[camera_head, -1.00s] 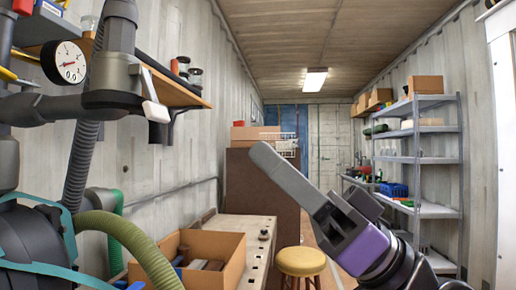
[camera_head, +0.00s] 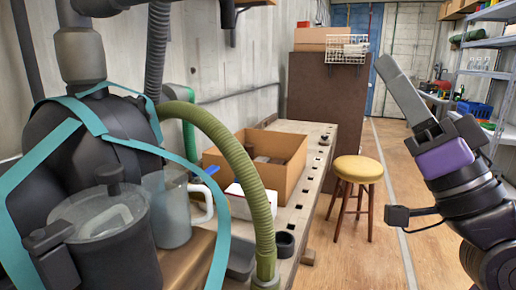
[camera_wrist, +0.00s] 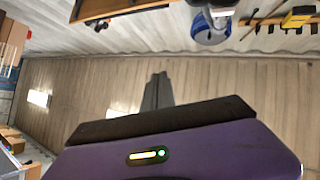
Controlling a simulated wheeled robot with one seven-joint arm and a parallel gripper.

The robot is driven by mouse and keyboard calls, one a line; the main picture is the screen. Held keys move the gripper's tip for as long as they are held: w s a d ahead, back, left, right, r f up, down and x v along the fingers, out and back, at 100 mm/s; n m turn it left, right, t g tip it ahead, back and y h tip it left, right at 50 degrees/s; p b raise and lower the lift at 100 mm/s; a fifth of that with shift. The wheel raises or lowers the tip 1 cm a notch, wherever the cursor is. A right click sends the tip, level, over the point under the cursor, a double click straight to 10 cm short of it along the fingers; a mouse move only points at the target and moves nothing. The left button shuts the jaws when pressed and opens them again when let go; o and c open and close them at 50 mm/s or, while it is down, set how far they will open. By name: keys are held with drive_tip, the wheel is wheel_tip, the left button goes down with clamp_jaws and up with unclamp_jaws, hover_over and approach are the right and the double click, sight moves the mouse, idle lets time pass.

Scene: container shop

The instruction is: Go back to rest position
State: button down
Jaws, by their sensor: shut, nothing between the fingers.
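My gripper (camera_head: 391,72) is on the right of the head view, at the end of my raised arm with its purple wrist part. It points up and a little left, over the aisle floor. Its grey fingers are together and hold nothing. In the wrist view the gripper's fingers (camera_wrist: 157,92) show as a narrow dark shape against the ceiling, above the purple housing. Nothing touches the gripper.
A workbench (camera_head: 318,160) with a cardboard box (camera_head: 285,165) stands left of centre, and a yellow stool (camera_head: 358,169) beside it. A brown cabinet (camera_head: 325,105) stands behind. Metal shelves (camera_head: 490,75) line the right side. The aisle floor (camera_head: 393,165) is open.

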drive_tip(key=d+f+m+t+h, duration=0.1)
drive_tip(key=d+f+m+h, duration=0.15)
drive_tip(key=f+h, duration=0.3)
drive_tip(key=d+f+m+t+h, duration=0.1)
drive_tip(key=f+m+h, duration=0.3)
drive_tip(key=f, duration=0.2)
drive_tip(key=s+d+f+g+h, duration=0.15)
drive_tip(key=s+f, duration=0.25)
drive_tip(key=f, duration=0.4)
drive_tip(key=s+f+g+h, duration=0.1)
drive_tip(key=s+f+h, duration=0.2)
drive_tip(key=s+f, duration=0.35)
drive_tip(key=s+d+f+g+h, duration=0.1)
drive_tip(key=s+f+h, duration=0.1)
drive_tip(key=f, duration=0.7)
drive_tip(key=s+a+f+n+g, duration=0.1)
drive_tip(key=s+f+g, duration=0.1)
drive_tip(key=s+f, duration=0.45)
drive_tip(key=s+a+f+n+g+y, duration=0.1)
drive_tip(key=s+f+n+g, duration=0.15)
drive_tip(key=s, duration=0.65)
drive_tip(key=s+a+f+g, duration=0.2)
drive_tip(key=s+f, duration=0.3)
drive_tip(key=s, duration=0.2)
wheel_tip(320, 180, up, 17)
drive_tip(key=p, duration=1.7)
drive_tip(key=shift+d+r, duration=0.15)
drive_tip(key=shift+d, duration=0.1)
